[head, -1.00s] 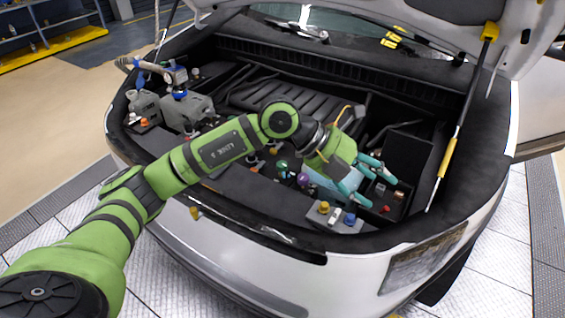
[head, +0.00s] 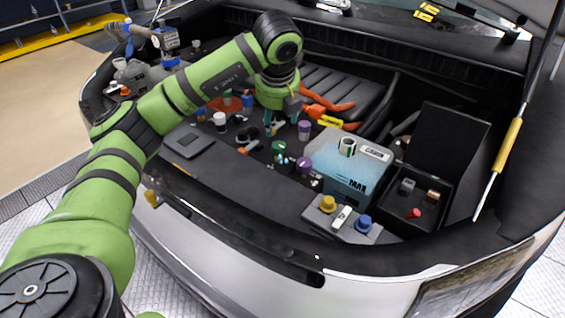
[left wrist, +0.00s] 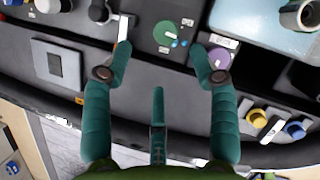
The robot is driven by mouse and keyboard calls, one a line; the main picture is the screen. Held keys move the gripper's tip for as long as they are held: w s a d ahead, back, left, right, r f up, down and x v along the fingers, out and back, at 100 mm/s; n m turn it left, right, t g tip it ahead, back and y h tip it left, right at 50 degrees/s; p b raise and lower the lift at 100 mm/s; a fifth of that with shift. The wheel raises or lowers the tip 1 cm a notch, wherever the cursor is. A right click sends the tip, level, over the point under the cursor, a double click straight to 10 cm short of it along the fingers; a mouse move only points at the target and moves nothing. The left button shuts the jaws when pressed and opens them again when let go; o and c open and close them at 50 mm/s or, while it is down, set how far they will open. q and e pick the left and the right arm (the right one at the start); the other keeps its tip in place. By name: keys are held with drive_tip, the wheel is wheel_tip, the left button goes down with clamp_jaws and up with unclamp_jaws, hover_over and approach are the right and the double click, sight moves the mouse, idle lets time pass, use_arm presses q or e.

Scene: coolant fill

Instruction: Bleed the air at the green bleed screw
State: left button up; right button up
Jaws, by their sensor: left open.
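The green bleed screw (head: 279,149) is a round green knob with a white pointer, on the dark front panel of the engine bay. In the left wrist view the green screw (left wrist: 168,36) lies ahead, between the lines of the two fingers, with small blue drops beside its lower edge. My left gripper (head: 279,122) is open and empty, teal fingers pointing down, behind the screw in the head view. In the left wrist view my gripper (left wrist: 162,50) has its fingertips spread on either side of the screw. I cannot tell the height gap. My right gripper is not in view.
A purple knob (left wrist: 219,58) sits close to the right finger. A light-blue coolant tank (head: 345,170) stands right of the screw. A small block with yellow and blue knobs (head: 340,219) sits in front. Orange hoses (head: 325,107) lie behind. An open black box (head: 420,195) is at right.

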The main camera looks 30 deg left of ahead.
sight(278, 145)
use_arm(q)
drive_tip(key=x, duration=0.6)
drive_tip(key=d+x, duration=0.1)
drive_tip(key=x, duration=0.2)
drive_tip(key=shift+s+f+b, duration=0.25)
drive_tip(key=shift+s+b, duration=0.1)
drive_tip(key=shift+b, duration=0.05)
drive_tip(key=shift+w+a+f, duration=0.2)
drive_tip(key=shift+f, duration=0.45)
drive_tip(key=c, duration=1.1)
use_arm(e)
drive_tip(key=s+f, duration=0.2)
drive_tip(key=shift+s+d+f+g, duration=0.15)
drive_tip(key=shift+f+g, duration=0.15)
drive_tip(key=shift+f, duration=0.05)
